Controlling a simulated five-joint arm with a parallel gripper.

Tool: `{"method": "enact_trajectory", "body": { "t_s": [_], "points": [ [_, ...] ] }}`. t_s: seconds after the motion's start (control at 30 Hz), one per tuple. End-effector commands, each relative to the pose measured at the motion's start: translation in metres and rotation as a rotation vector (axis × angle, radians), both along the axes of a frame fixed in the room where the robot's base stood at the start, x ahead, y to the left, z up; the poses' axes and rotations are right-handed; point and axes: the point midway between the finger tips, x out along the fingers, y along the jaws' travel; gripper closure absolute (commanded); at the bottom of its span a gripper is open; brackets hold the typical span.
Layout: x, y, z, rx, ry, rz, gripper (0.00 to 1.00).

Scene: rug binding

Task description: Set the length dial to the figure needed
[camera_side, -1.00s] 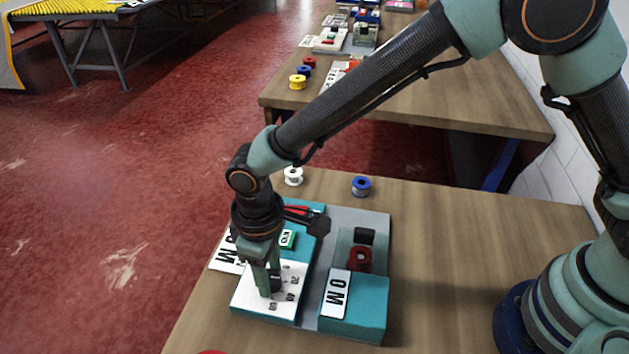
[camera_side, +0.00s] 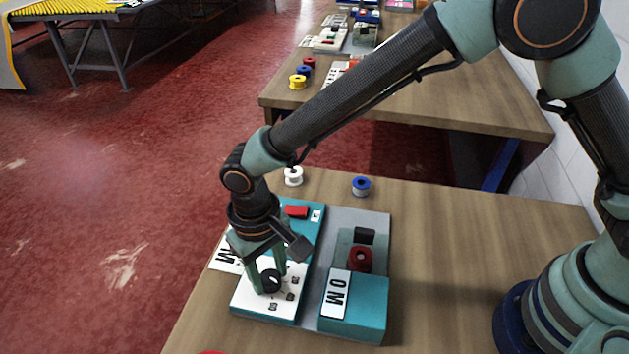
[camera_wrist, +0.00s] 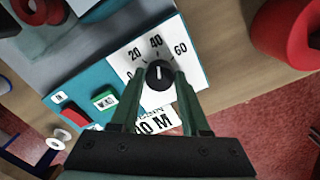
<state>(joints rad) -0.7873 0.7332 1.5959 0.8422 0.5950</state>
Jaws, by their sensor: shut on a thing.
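The length dial (camera_wrist: 159,74) is a round black knob with a white pointer line on a white plate (camera_wrist: 192,68) marked 0, 20, 40 and 60. In the wrist view its line points roughly towards 40; the exact setting is hard to read. In the side view the dial (camera_side: 269,281) is at the near end of the teal machine. My gripper (camera_side: 268,284) is down at the plate, with one finger on each side of the dial, shut on it. In the wrist view my gripper (camera_wrist: 160,80) partly hides a white card (camera_wrist: 158,122) ending in "0 M".
The machine has a red switch (camera_side: 296,211) and a green button (camera_wrist: 105,100). A teal block with an "0 M" label (camera_side: 337,294) and a red spool (camera_side: 360,259) stand to the right. White (camera_side: 293,176) and blue spools (camera_side: 361,187) stand behind. Bare tabletop lies right.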

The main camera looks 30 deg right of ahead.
Motion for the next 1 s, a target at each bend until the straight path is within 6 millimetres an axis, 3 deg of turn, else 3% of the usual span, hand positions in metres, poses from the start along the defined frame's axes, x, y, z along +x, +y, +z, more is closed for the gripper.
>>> {"method": "enact_trajectory", "body": {
  "t_s": [0.33,0.37,0.4,0.43,0.77,1.0],
  "points": [
    [-0.005,0.001,-0.003,-0.006,0.006,0.008,1.00],
    [-0.005,0.001,-0.003,-0.006,0.005,0.008,0.43],
    [-0.004,0.001,-0.002,-0.005,0.005,0.008,0.28],
    [-0.004,0.001,-0.002,-0.005,0.004,0.008,0.24],
    [-0.002,0.001,0.001,-0.001,0.001,0.004,0.24],
    [0.000,0.003,0.032,0.003,-0.002,0.004,0.24]
  ]
}}
